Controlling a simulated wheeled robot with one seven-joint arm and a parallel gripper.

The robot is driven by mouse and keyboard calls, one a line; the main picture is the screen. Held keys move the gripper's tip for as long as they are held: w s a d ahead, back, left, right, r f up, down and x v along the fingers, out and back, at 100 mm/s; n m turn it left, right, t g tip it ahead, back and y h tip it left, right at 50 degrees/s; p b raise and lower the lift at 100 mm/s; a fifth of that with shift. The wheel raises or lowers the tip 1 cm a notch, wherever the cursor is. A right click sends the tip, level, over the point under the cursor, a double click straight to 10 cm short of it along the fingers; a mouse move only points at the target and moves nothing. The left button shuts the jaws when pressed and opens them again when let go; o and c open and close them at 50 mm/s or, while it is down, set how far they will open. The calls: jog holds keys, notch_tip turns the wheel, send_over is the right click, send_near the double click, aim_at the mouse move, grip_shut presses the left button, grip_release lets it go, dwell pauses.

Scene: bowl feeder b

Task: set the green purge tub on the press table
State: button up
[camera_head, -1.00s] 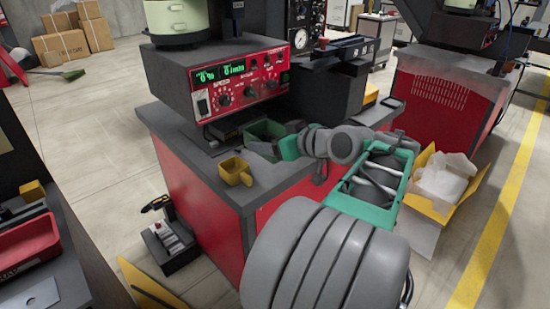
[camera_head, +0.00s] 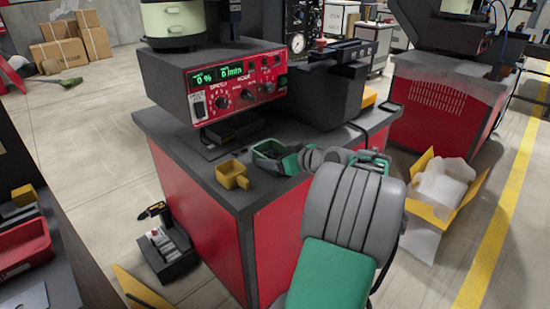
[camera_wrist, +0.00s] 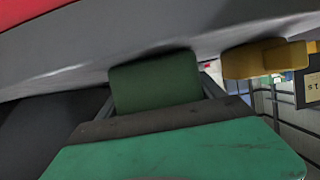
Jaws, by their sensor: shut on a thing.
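The green purge tub (camera_head: 266,154) is at the dark top of the red-sided press table (camera_head: 190,158), in front of the press's control box. In the wrist view the tub (camera_wrist: 155,84) is a dark green block between the fingers, close against the grey tabletop (camera_wrist: 130,45). I cannot tell whether its base touches the table. My gripper (camera_head: 288,160) comes in from the right and is shut on the tub. My wrist hides part of the tub's right side.
A yellow scoop-like cup (camera_head: 232,175) stands on the table left of the tub, also seen in the wrist view (camera_wrist: 255,60). The red control box (camera_head: 225,85) rises behind. A yellow bin with white bags (camera_head: 440,190) stands on the floor at right.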

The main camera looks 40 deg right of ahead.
jog(key=o, duration=1.7)
jog(key=shift+f, duration=0.1)
jog(key=shift+r, duration=0.2)
jog(key=p+v, duration=0.1)
jog(key=v, duration=1.1)
